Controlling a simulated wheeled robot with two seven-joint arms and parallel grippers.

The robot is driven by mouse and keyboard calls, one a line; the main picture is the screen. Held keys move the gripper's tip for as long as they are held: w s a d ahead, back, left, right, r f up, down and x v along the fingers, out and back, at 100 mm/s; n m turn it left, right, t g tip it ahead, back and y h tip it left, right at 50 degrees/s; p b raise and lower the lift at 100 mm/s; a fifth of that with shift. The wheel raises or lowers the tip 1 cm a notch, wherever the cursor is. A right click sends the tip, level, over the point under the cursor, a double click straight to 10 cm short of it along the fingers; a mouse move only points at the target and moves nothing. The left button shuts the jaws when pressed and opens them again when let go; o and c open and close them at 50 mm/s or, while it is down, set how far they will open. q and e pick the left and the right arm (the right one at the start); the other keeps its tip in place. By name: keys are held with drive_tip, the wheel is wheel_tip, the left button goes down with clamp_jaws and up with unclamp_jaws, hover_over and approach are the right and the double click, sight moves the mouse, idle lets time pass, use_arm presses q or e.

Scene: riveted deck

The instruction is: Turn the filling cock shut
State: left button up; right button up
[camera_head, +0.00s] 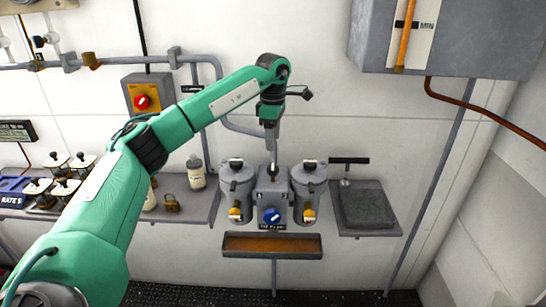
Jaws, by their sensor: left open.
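A grey box (272,190) stands between two grey lidded canisters, the left canister (236,182) and the right canister (309,180). A round blue knob (270,216) is on the box's front, above a small dark label too small to read. Each canister has a yellow tap low on its front, the left tap (236,214) and the right tap (308,214). I cannot tell for sure which of these is the filling cock, nor its setting. My left gripper (272,168) points down just above the top of the box. It is open; contact cannot be told. My right gripper is out of view.
A rust-brown drip tray (272,246) sits below the canisters. A black T-handle (348,161) stands over a grey block at right. A bottle (195,172) and several jars stand on the left shelf. A grey cabinet (450,50) hangs at upper right; a red knob (142,102) is on the wall.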

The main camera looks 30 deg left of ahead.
use_arm(q)
wheel_tip(320, 180, up, 4)
drive_tip(key=shift+f, duration=0.1)
idle(0.5)
